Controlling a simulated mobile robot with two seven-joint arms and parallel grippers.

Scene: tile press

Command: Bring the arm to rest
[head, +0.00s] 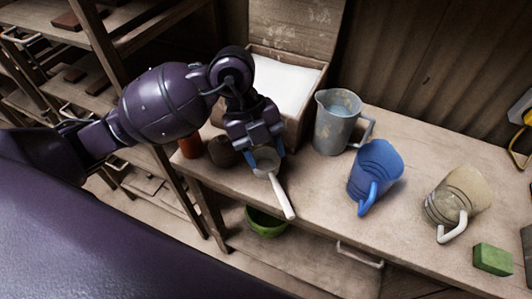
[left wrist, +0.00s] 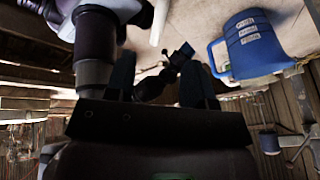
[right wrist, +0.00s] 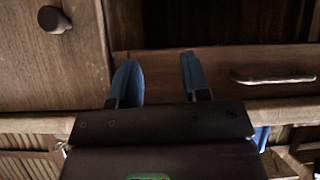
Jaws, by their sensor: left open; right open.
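In the head view my left gripper (head: 264,156) points down over the left part of the wooden bench, its two blue fingertips apart. A scoop with a grey bowl (head: 266,161) and a pale handle (head: 283,200) is right at the fingertips; I cannot tell whether they touch it. In the left wrist view the open fingers (left wrist: 160,85) show, with a dark object between or beyond them that I cannot make out. My right gripper (right wrist: 158,80) is out of the head view; in the right wrist view its blue fingers are apart and empty, facing wooden furniture.
On the bench stand a grey jug (head: 333,135), a blue jug (head: 374,172), a beige jug (head: 455,196), a green block (head: 492,259), a red-brown pot (head: 190,146) and a wooden box of white material (head: 312,92). A green bowl (head: 265,225) sits below. A drawer handle (right wrist: 275,79) faces my right gripper.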

